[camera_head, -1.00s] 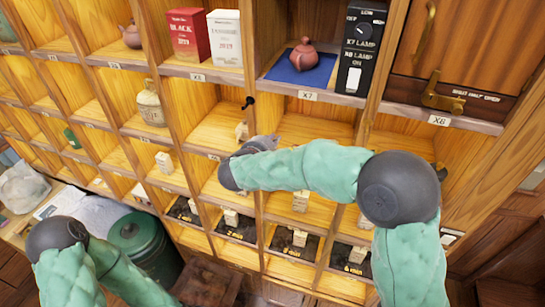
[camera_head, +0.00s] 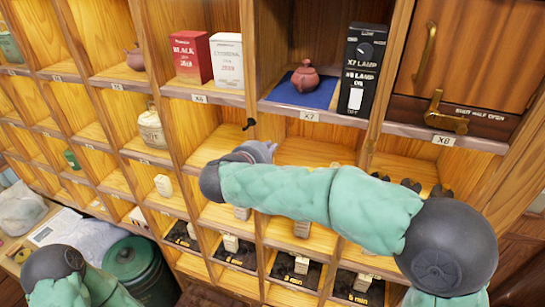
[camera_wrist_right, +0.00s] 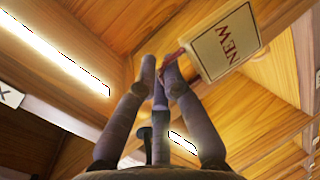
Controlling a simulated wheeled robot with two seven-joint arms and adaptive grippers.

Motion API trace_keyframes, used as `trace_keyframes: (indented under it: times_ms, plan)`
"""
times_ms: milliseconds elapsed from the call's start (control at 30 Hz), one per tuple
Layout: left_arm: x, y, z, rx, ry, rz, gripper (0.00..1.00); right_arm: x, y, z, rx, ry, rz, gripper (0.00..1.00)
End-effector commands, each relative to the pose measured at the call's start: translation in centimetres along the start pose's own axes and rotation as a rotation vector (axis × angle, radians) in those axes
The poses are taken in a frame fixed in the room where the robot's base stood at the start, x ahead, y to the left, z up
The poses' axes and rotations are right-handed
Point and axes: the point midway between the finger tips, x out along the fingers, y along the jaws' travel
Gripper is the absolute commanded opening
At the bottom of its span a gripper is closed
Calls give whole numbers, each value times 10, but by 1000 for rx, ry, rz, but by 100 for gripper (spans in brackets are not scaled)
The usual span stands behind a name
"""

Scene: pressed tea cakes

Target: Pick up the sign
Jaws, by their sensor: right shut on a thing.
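In the head view my right gripper (camera_head: 262,150) is inside a cubby below the X6 and X7 shelf labels, and the sign is hidden there. My left arm shows only at the lower left; its gripper is out of view.
Wooden cubby dividers surround the right gripper closely. A green canister (camera_head: 133,265) stands lower left.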

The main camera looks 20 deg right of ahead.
Motion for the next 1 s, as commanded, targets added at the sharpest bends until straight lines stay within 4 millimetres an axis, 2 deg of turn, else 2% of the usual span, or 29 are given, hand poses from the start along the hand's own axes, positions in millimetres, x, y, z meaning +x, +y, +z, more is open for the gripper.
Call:
trace_keyframes:
  times_ms: [67, 300, 500, 700, 1000]
  plan:
    - [4, -2, 0, 0, 0, 0, 40, -16, 7, 0, 3, 4, 1, 0]
    - [15, -5, -1, 0, 0, 0, 40, -67, 10, 3, 1, 5, 1, 0]
    - [18, -7, -1, 0, 0, 0, 40, -96, 13, 5, 1, 1, 1, 0]
    - [20, -7, -1, 0, 0, 0, 40, -106, 14, 6, 0, -1, -1, 0]
    - [20, -7, -1, 0, 0, 0, 40, -107, 15, 6, 0, -2, 0, 0]
